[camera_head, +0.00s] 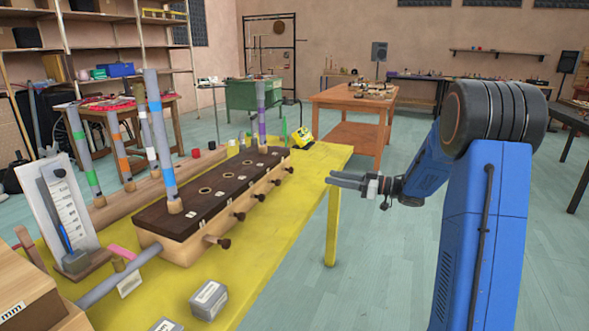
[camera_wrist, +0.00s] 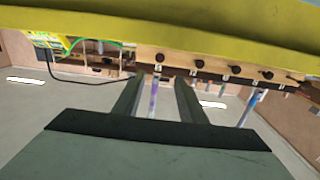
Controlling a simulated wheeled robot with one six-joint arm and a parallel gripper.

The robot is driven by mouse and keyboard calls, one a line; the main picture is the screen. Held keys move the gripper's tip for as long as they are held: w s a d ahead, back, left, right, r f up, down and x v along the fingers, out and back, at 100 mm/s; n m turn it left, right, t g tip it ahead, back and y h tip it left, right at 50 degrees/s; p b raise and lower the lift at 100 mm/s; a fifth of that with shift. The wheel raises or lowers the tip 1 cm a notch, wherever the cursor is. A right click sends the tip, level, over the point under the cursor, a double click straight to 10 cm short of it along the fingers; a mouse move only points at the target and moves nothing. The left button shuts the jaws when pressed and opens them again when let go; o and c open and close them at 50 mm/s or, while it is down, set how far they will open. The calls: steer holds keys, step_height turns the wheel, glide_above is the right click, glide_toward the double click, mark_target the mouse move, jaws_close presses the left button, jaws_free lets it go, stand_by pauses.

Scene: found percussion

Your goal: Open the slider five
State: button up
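A long wooden box with a dark top (camera_head: 180,200) lies on the yellow table, with a row of dark slider knobs along its right side. The farthest knob (camera_head: 289,169) is at the box's far end; in the wrist view, which is upside down, a knob (camera_wrist: 159,57) sits by a small mark that looks like a 5. The nearest slider knob (camera_head: 222,243) stands out on a longer rod than the others. My gripper (camera_head: 335,180) is open and empty, to the right of the box and apart from it. Its fingers (camera_wrist: 156,82) point toward the box.
The yellow table (camera_head: 270,240) has its edge and a leg (camera_head: 332,228) close to my gripper. Striped tubes (camera_head: 160,140) rise around the box. A yellow device (camera_head: 302,138) sits at the far end. Grey blocks (camera_head: 208,300) lie at the front. Floor to the right is clear.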

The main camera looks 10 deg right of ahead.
mark_target(291, 170)
steer(key=x, duration=1.7)
steer(key=shift+w+a, duration=0.1)
